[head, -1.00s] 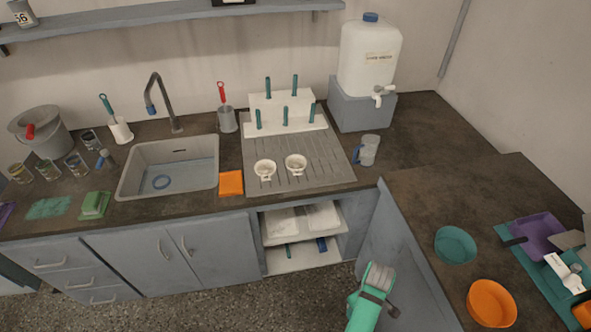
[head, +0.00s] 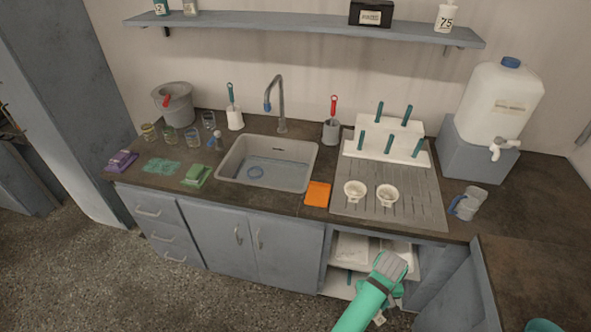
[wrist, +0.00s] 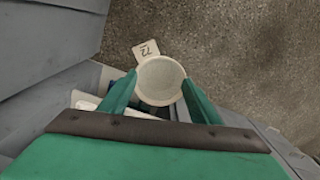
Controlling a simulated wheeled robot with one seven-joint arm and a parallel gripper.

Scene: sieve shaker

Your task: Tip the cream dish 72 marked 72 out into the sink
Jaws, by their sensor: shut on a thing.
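The cream dish 72 (wrist: 160,82) is held between the two green fingers of my gripper (wrist: 160,100) in the wrist view. Its tag (wrist: 146,50) reads 72, and its round opening faces the wrist camera. Grey-beige matter seems to show inside it, but I cannot be sure. In the head view my green arm and gripper (head: 388,272) are low in front of the open shelf under the drainboard; the dish is hidden there by my arm.
A tap (head: 280,105) stands behind the sink. Two white cups (head: 387,195) sit on the ribbed drainboard (head: 425,205). Cupboard fronts lie below the counter; the floor before them is clear.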

